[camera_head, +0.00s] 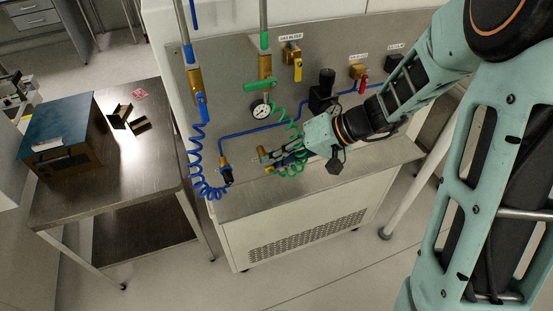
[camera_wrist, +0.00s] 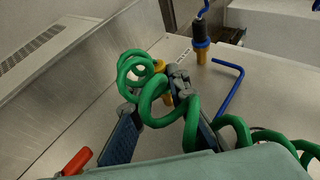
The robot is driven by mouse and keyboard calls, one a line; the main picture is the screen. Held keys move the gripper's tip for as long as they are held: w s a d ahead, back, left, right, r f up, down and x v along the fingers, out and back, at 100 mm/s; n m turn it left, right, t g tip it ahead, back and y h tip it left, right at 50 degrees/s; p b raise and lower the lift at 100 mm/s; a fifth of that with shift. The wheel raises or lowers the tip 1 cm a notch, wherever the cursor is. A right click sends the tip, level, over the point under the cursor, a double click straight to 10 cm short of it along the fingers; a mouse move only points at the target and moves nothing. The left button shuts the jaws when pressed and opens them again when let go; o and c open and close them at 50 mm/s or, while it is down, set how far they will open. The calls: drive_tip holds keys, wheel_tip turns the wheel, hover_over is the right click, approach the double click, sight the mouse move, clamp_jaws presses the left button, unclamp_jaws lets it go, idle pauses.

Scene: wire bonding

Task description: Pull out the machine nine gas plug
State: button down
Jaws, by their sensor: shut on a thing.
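The gas plug is at the lower end of the green coiled hose (camera_head: 277,112), which hangs from the green-banded pipe on the panel. My gripper (camera_head: 268,160) is at that lower end, above the steel bench top. In the wrist view my gripper (camera_wrist: 153,95) has its blue-padded fingers on either side of the coils and is shut on the plug. The green coils (camera_wrist: 150,100) hide most of the plug; only bits of yellow brass show between the fingers. I cannot tell whether the plug is seated in its fitting.
A blue coiled hose (camera_head: 203,168) with a black plug (camera_head: 226,175) in a brass fitting is left of my gripper. Gauges, a yellow valve handle (camera_head: 298,69) and a red one (camera_head: 362,88) are on the panel behind. A cart (camera_head: 160,170) stands left.

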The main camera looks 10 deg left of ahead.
drive_tip(key=shift+s+d+b, duration=0.5)
drive_tip(key=shift+s+b, duration=0.05)
drive_tip(key=shift+s, duration=0.3)
drive_tip(key=shift+s+d+b, duration=0.5)
drive_tip(key=shift+s, duration=0.3)
